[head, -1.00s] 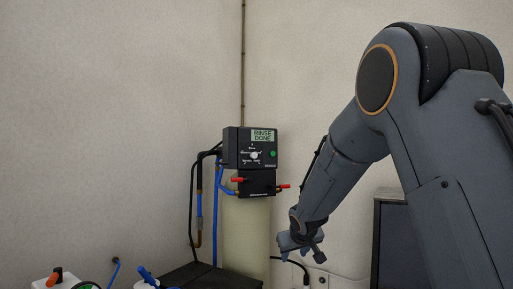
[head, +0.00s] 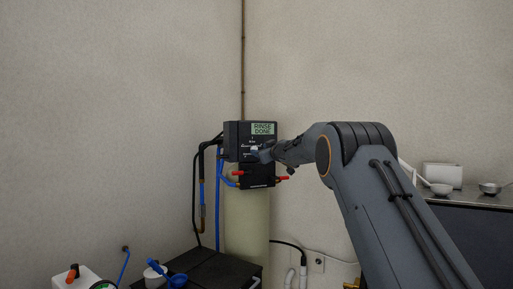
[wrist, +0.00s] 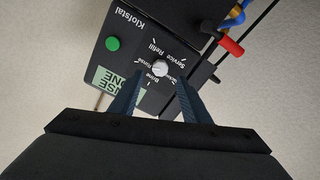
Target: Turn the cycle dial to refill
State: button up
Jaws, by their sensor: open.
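The black control box (head: 234,141) sits on top of a pale tank (head: 246,215), and its display (head: 263,128) reads RINSE DONE. In the wrist view the white cycle dial (wrist: 159,68) is on the box face, ringed by labels including Refill, Service, Brine and Rinse. My gripper (wrist: 155,88) is open, with its two fingers pointing at the dial from either side and no visible contact. In the head view my gripper (head: 262,152) is in front of the box and hides the dial.
A green button (wrist: 112,43) is on the box face beside the dial. Red-handled valves (head: 282,178) stick out below the box. Blue and black hoses (head: 200,190) run down its left side. A counter (head: 470,196) with bowls stands at right.

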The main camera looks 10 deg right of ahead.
aim_at(255, 148)
jog(key=shift+p+x, duration=2.1)
jog(key=shift+x, duration=0.45)
jog(key=c, duration=1)
